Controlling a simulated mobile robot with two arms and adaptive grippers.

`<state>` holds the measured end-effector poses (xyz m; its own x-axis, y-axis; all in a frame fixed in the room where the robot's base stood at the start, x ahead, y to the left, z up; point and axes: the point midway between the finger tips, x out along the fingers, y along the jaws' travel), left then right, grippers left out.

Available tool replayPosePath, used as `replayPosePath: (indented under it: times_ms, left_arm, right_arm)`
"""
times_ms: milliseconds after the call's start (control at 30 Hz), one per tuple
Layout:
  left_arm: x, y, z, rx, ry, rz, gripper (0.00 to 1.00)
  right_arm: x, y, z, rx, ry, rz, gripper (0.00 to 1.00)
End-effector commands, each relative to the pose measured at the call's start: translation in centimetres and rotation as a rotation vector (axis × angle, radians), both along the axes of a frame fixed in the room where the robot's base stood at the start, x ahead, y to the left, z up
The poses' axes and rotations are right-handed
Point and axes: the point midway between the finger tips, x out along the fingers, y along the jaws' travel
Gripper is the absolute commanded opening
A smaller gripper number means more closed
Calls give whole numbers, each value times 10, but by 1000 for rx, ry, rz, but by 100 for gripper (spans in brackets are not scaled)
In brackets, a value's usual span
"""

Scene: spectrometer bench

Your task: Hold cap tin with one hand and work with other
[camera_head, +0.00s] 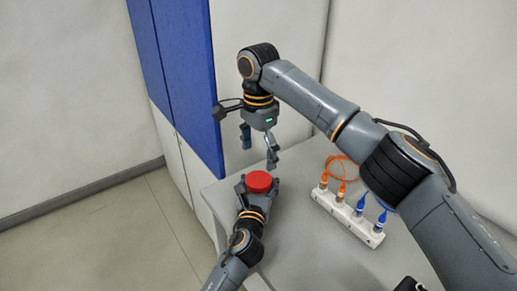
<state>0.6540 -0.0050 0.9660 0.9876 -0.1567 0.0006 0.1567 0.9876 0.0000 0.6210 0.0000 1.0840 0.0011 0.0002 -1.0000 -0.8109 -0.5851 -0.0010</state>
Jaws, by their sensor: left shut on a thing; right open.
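The cap tin (258,181) shows as a round red top near the left edge of the grey bench. My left gripper (257,187) comes up from below and is shut on the tin; its fingers sit at the tin's sides and partly hide its body. My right gripper (259,153) is above and slightly behind the tin, pointing down. Its two fingers are spread apart with nothing between them, and it is apart from the red top.
A white connector strip (347,217) with orange cables (341,168) and blue cables (377,207) lies on the bench (310,257) to the right. A blue and white cabinet (183,75) stands at the back left. A dark object (409,284) is at the bottom edge.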

Motion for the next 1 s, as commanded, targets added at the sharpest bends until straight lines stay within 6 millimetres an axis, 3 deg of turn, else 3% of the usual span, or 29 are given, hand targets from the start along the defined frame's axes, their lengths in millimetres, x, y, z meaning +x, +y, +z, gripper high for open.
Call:
replayPosePath:
  times_ms: [400,833,1000]
  left_arm:
    - [0,0,-2,1,4,1,0]
    - [0,0,-3,1,5,1,0]
    - [0,0,-3,1,5,1,0]
  right_arm:
    - [0,0,-61,-2,2,2,83]
    - [0,0,-71,-1,1,3,83]
    - [0,0,-71,-1,1,3,49]
